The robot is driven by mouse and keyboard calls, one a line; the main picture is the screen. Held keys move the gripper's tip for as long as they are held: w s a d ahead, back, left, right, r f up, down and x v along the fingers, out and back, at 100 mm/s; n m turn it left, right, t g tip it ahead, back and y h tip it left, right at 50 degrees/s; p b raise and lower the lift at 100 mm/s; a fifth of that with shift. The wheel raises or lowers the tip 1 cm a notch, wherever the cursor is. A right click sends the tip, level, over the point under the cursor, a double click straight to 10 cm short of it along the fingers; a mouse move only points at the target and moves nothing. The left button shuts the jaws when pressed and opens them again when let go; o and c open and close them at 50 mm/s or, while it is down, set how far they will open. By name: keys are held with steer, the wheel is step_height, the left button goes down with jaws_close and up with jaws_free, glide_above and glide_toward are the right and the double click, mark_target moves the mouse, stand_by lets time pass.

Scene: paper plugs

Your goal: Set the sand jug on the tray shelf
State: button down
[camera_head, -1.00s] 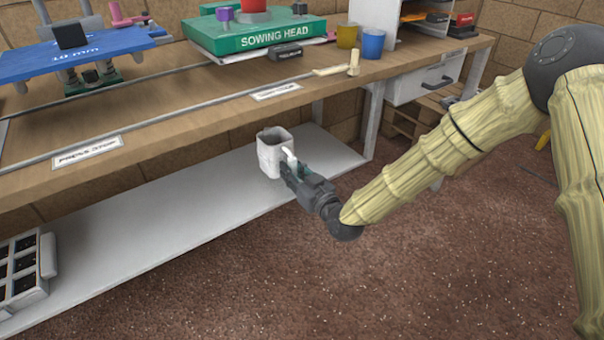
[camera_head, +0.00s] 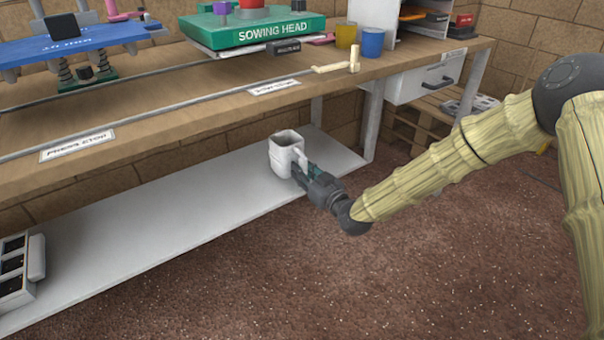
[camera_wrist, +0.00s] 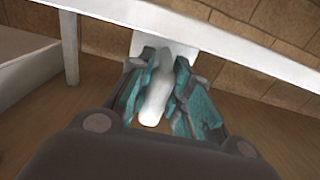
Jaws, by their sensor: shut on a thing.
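The white jug (camera_head: 283,155) is at the lower shelf in the head view, upright or nearly so, with its open top showing. My gripper (camera_head: 301,172) is shut on the jug's handle on its right, front side. In the wrist view the white handle (camera_wrist: 154,100) lies between my gripper's teal fingers (camera_wrist: 158,85), with part of the jug's body (camera_wrist: 170,45) behind. The long white tray shelf (camera_head: 190,215) runs under the bench. The jug overlaps its right part; I cannot tell whether its base touches the shelf. What the jug contains is not visible.
The wooden bench top (camera_head: 220,85) overhangs the shelf. A white leg (camera_head: 373,120) stands right of the jug. A tray with dark cells (camera_head: 15,270) is at the shelf's left end. The shelf's middle is clear.

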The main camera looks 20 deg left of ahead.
steer(key=shift+f, duration=0.1)
steer(key=c, duration=1.3)
jaws_free()
steer(key=shift+r, duration=0.2)
steer(key=p+v, duration=0.3)
steer(key=v, duration=0.9)
steer(key=shift+d, duration=0.1)
